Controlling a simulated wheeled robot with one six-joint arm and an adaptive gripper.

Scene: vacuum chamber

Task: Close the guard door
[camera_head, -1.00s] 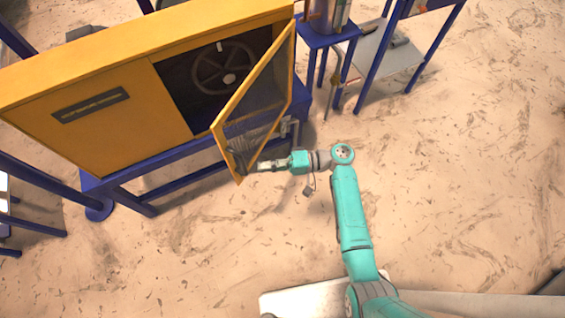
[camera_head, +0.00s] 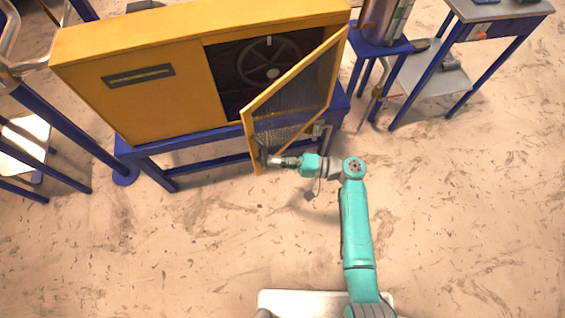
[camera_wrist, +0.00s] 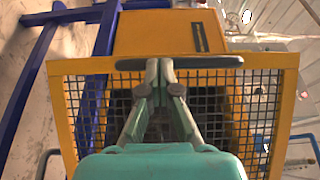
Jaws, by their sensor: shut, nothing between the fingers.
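The guard door (camera_head: 250,131) is a yellow frame with dark mesh, hinged at the right side of the yellow cabinet's opening. It stands open, swung out from the cabinet (camera_head: 130,96). In the wrist view the door frame (camera_wrist: 275,61) fills the middle, with a dark bar-shaped handle (camera_wrist: 215,62) along its edge. My gripper (camera_head: 271,161) is at the free lower edge of the door in the head view. In the wrist view its fingertips (camera_wrist: 159,64) are together at the handle, with nothing between them. Whether they touch the handle I cannot tell.
A dark handwheel (camera_head: 268,62) shows inside the cabinet opening. The cabinet stands on a blue frame (camera_head: 190,165). A blue stand with a metal cylinder (camera_head: 383,20) and a blue-legged table (camera_head: 500,9) are to the right. The floor in front is clear.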

